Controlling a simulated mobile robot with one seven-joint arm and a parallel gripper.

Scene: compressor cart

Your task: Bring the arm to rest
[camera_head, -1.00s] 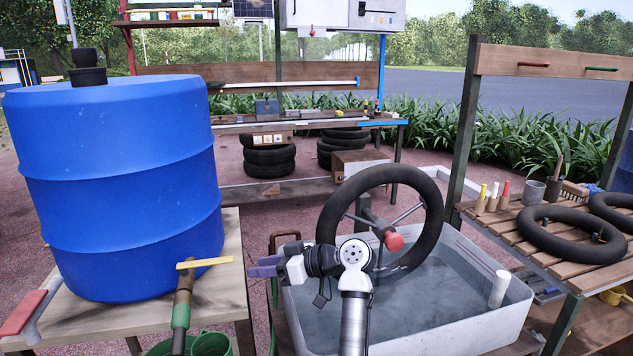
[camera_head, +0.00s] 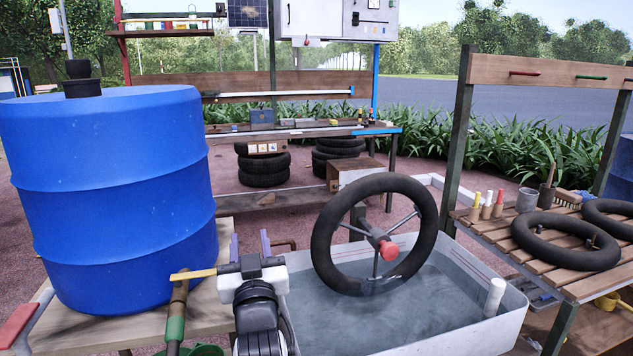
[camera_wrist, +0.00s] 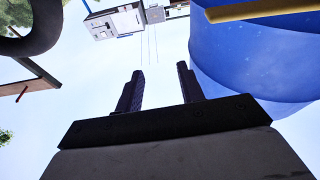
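My gripper (camera_head: 250,245) is in the lower middle of the head view, in front of the blue barrel's right side. Its two purple-grey fingers point up and away and stand apart with nothing between them.
The blue barrel (camera_head: 115,200) stands on a wooden table at left. A water tub (camera_head: 420,335) with a black wheel (camera_head: 322,240) stands at right. A slatted bench (camera_head: 590,285) holds black tubes (camera_head: 565,254). Air above the tub's right part is free.

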